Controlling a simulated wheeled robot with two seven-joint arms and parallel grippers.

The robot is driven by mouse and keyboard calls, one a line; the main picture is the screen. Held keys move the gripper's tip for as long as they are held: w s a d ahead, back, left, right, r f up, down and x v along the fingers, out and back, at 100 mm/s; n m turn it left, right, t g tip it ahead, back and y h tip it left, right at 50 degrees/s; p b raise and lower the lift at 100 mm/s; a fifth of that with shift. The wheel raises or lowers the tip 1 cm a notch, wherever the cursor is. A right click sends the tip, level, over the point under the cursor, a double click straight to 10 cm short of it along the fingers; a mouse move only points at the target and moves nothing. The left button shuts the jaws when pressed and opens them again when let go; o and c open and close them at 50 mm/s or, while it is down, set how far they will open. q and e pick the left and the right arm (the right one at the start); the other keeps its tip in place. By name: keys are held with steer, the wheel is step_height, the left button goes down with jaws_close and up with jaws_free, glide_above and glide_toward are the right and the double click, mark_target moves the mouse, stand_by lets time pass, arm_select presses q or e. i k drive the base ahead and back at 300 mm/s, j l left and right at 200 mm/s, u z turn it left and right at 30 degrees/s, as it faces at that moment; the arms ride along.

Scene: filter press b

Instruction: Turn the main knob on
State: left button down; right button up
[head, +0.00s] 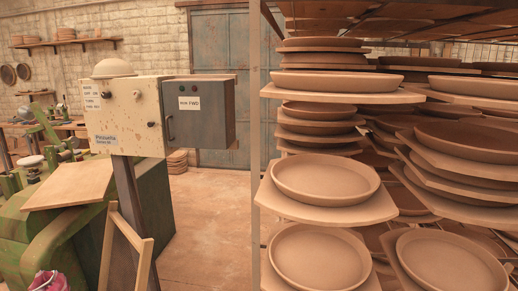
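A speckled cream control box (133,112) stands on a dark post left of centre. Small dark knobs show on its front, one near the upper left (106,95) and one at the lower right (151,124). White labels (91,93) sit beside the upper left knob, too small to read surely. A dark grey cabinet (205,128) joins the box on the right, with a handle (170,128), two small round buttons or lamps (188,89) and a white label (189,103). I cannot tell which knob is the main one, or how it is set. Neither gripper is in view.
A rack (256,150) stacked with several clay plates on boards (325,180) fills the right side. A green machine (60,235) with a tan board (70,185) stands at lower left, with a wooden frame (126,240) before it. The floor (210,220) between is clear.

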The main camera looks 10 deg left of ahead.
mark_target(107, 95)
steer(key=u, duration=1.3)
